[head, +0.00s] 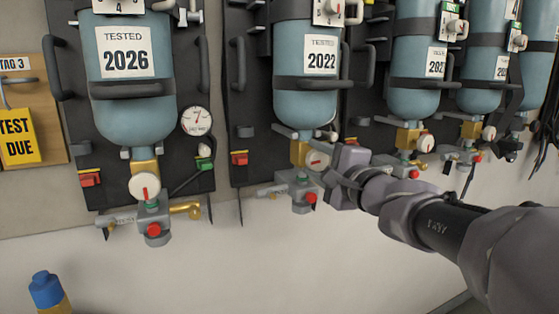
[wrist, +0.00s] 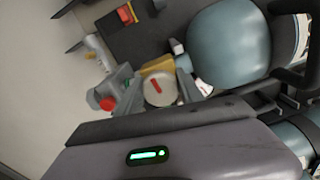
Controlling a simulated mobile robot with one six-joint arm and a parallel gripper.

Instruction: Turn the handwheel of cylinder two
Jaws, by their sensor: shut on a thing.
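My gripper (head: 328,160) is at the valve under the blue cylinder (head: 306,65) labelled 2022, second from left in the head view. It is shut on the white round handwheel (head: 317,160), which has a red mark. In the wrist view the handwheel (wrist: 158,90) sits between the two grey fingers (wrist: 156,82), with its red mark tilted slightly. The gripper body hides the right side of the valve in the head view. The cylinder's number plate is cut off at the top, so I cannot read which number it bears.
A cylinder (head: 132,70) labelled 2026, with its own handwheel (head: 144,187) and gauge (head: 197,121), hangs to the left. Several more cylinders hang close on the right, with valves near my arm. A blue-capped object (head: 46,290) stands lower left. The wall below is bare.

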